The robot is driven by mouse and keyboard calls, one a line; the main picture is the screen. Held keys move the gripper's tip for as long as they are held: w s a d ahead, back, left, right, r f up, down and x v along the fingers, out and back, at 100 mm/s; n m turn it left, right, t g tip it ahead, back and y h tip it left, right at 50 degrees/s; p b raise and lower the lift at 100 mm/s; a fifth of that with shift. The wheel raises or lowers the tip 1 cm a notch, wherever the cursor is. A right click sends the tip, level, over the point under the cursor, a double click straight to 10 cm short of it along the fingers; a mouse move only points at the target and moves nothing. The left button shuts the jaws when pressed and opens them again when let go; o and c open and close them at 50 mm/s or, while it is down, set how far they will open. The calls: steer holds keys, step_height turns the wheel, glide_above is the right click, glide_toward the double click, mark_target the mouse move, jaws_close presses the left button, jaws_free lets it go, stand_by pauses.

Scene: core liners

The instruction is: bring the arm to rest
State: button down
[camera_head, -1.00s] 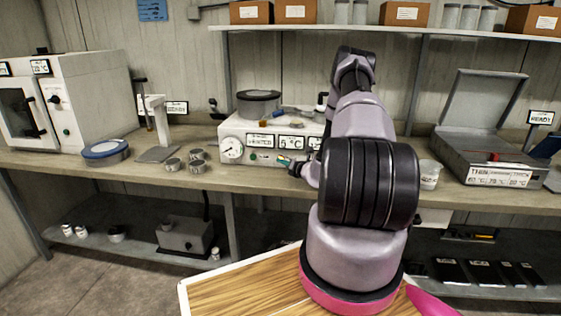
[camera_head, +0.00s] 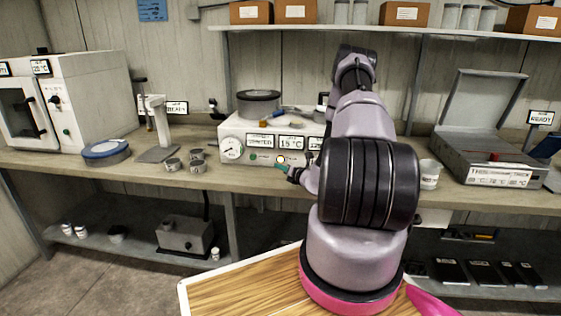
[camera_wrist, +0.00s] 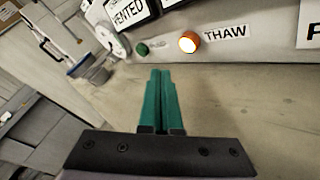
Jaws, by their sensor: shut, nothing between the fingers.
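My gripper (camera_wrist: 160,75) has two green fingers pressed together with nothing between them. In the wrist view it points at the front of a pale machine (camera_wrist: 255,52), with a gap before the panel. An orange light marked THAW (camera_wrist: 189,42) glows there, and a green button (camera_wrist: 142,48) is to its left. In the head view my gripper (camera_head: 282,167) is small beside the machine's lower front edge (camera_head: 240,163), partly hidden by my bent arm. The machine's signs there seem to read VENTED and 15 °C.
The bench (camera_head: 215,178) holds a white oven (camera_head: 90,95) at left, a blue-lidded tin (camera_head: 106,150), small metal cups (camera_head: 196,165), a white cup (camera_head: 429,175) and an open grey case (camera_head: 480,150) at right. A shelf with boxes (camera_head: 407,13) runs above.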

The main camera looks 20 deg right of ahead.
steer(key=shift+s+a, duration=0.4)
steer(key=shift+s, duration=0.2)
